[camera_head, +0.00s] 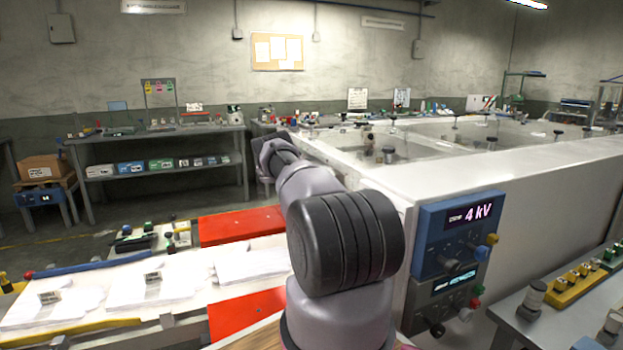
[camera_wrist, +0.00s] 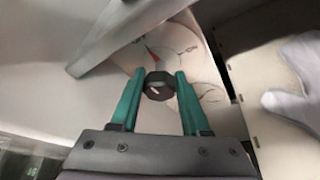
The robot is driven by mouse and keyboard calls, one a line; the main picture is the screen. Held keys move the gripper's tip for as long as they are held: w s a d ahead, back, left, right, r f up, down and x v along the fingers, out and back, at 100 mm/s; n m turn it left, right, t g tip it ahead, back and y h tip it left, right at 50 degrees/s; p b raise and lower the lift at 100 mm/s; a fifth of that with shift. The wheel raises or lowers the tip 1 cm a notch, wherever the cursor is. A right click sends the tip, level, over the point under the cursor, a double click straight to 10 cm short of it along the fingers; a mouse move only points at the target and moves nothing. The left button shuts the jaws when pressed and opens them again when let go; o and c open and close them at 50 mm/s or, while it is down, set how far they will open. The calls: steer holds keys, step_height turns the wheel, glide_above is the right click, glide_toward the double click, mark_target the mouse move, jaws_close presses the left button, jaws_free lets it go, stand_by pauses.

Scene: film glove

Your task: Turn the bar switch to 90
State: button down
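In the wrist view a dark, many-sided switch knob (camera_wrist: 159,86) with a pale mark on its face sits on a pale panel (camera_wrist: 203,72) with a red mark and thin printed lines. I take it for the bar switch. My gripper (camera_wrist: 160,75) has two teal fingers, one on each side of the knob. The fingers are apart, with at most narrow gaps to the knob. I cannot tell whether they touch it. Numbers on the panel are too blurred to read. In the head view my arm hides the gripper and this switch.
A grey bar (camera_wrist: 125,38) crosses close to the left finger in the wrist view. A pale glove-like shape (camera_wrist: 295,75) lies at the right.

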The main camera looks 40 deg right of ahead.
stand_by(0.3)
steer(key=shift+a+f+m+t+h, duration=0.1)
steer(key=shift+m+t+h, duration=0.5)
steer(key=shift+m, duration=0.6)
steer(key=m, duration=0.2)
steer(key=m+t+h, duration=0.1)
steer(key=m, duration=0.1)
steer(key=shift+f+h, duration=0.1)
steer(key=shift+h, duration=0.2)
steer(key=m, duration=0.2)
steer(key=m+h, duration=0.1)
steer(key=m, duration=0.1)
steer(key=shift+f+m+h, duration=0.1)
steer(key=shift+m+h, duration=0.2)
steer(key=shift+m, duration=0.1)
steer(key=m, duration=0.2)
steer(key=m+h, duration=0.1)
steer(key=m, duration=0.1)
steer(key=shift+m+g+h, duration=0.3)
steer(key=shift+m, duration=0.4)
steer(key=shift+c, duration=1.9)
jaws_free()
